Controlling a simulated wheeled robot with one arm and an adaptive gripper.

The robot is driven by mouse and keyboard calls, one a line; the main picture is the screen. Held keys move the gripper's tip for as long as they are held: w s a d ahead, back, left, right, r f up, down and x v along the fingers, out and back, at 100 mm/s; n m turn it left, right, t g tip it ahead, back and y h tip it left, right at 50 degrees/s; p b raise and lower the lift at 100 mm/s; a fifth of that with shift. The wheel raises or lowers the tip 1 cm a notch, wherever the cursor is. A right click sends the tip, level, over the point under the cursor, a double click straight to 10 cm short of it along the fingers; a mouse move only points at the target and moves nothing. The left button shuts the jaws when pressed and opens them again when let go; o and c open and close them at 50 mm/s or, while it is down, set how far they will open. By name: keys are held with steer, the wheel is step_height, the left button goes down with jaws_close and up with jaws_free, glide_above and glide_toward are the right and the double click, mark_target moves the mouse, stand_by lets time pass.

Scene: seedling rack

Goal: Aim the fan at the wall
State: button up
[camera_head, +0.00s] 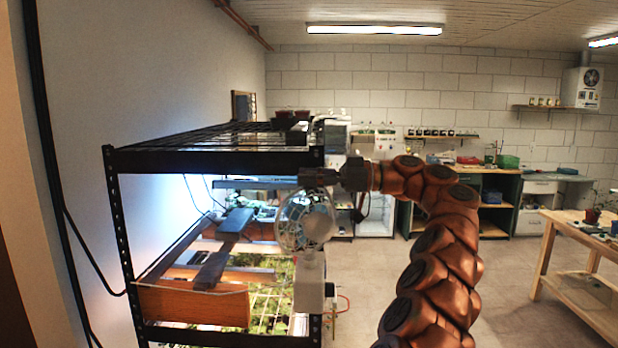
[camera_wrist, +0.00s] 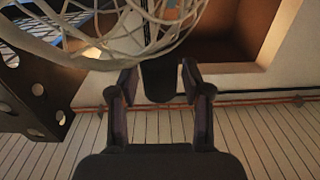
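The fan, with a round pale wire cage (camera_head: 305,220) and a white body (camera_head: 309,283), is at the front right corner of the rack. My gripper (camera_head: 318,178) is at the top of the cage, just under the rack's upper beam. There my two fingers (camera_wrist: 160,88) stand apart, one on each side of a dark block (camera_wrist: 162,78) below the cage. I cannot tell whether they press on it. The wall beside the rack (camera_head: 195,75) is pale and plain, at the left.
The black metal rack (camera_head: 215,159) holds green seedlings, wooden boards (camera_head: 190,305) and lamps close around the fan. A perforated post (camera_wrist: 40,95) is left of my fingers in the wrist view. A wooden table (camera_head: 575,240) stands at the right. The floor (camera_head: 505,300) between is clear.

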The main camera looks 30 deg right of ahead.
steer(key=shift+o, duration=0.3)
steer(key=shift+d, duration=0.1)
steer(key=shift+v, duration=3.6)
steer(key=shift+f, duration=0.1)
